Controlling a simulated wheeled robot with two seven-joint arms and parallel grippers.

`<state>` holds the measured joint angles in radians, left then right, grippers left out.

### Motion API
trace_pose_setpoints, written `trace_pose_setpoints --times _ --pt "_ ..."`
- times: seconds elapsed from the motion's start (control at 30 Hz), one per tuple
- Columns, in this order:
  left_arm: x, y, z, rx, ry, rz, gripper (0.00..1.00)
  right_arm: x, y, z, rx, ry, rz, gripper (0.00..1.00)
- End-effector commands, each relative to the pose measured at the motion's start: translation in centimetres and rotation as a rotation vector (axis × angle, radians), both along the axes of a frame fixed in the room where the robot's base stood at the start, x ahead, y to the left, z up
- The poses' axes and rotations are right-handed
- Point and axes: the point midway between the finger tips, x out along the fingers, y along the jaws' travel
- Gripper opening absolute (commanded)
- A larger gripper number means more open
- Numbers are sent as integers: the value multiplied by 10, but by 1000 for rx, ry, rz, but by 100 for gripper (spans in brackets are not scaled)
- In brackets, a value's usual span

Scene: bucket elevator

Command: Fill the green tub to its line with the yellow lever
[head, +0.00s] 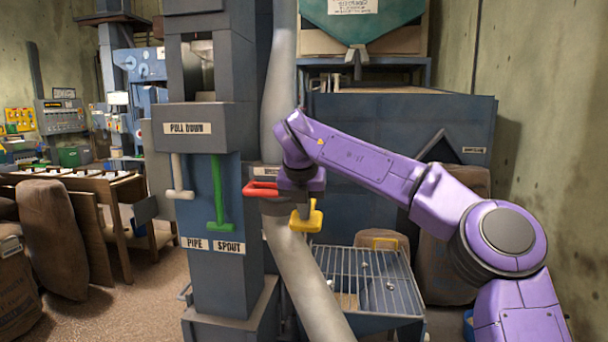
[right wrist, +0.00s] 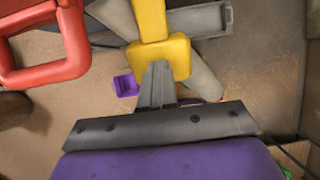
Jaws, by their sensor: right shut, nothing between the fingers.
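The yellow lever (head: 314,219) sticks out to the right of the grey machine column, below my right wrist. It also shows in the right wrist view (right wrist: 152,20), with its block-shaped end at the fingertips. My right gripper (head: 303,207) points down at the lever; its fingers (right wrist: 158,72) are shut with nothing between them. They overlap the near edge of the lever's end; whether they touch it I cannot tell. No green tub can be made out with certainty. My left gripper is not in view.
A red lever (head: 262,188) is close to the left of my gripper. A green lever (head: 217,205) and a white lever (head: 179,178) hang on the column. A grey pipe (head: 310,280) slants below. A grated bin (head: 372,282) stands to the right. A small purple tub (right wrist: 126,86) is on the floor.

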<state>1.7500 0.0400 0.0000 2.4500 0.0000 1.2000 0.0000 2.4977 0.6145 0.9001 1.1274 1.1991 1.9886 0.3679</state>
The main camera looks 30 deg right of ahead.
Motion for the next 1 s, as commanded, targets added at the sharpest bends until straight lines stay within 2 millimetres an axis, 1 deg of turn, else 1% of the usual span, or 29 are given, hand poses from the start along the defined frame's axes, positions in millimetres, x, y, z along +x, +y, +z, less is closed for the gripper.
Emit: trace_pose_setpoints --times 0.03,0.17,0.27,0.4,0.43,0.47,0.6,0.7,0.83,1.0 --pt "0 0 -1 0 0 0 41 0 -2 -8 0 16 -4 0" --pt "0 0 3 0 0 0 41 -1 0 -2 -1 14 -4 0" --pt "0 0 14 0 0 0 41 -4 5 15 -3 9 -2 0" --pt "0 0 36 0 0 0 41 -12 16 50 -5 1 0 0" --pt "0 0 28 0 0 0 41 -14 18 51 -6 -3 -1 0" --pt "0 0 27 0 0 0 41 -16 20 58 -6 -4 -3 0" --pt "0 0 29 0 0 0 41 -25 32 91 -6 -6 3 0" --pt "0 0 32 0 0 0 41 -30 38 110 -5 -5 5 0" --pt "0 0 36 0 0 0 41 -35 42 127 -4 -4 5 0" --pt "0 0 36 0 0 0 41 -38 44 133 -5 -4 6 0"
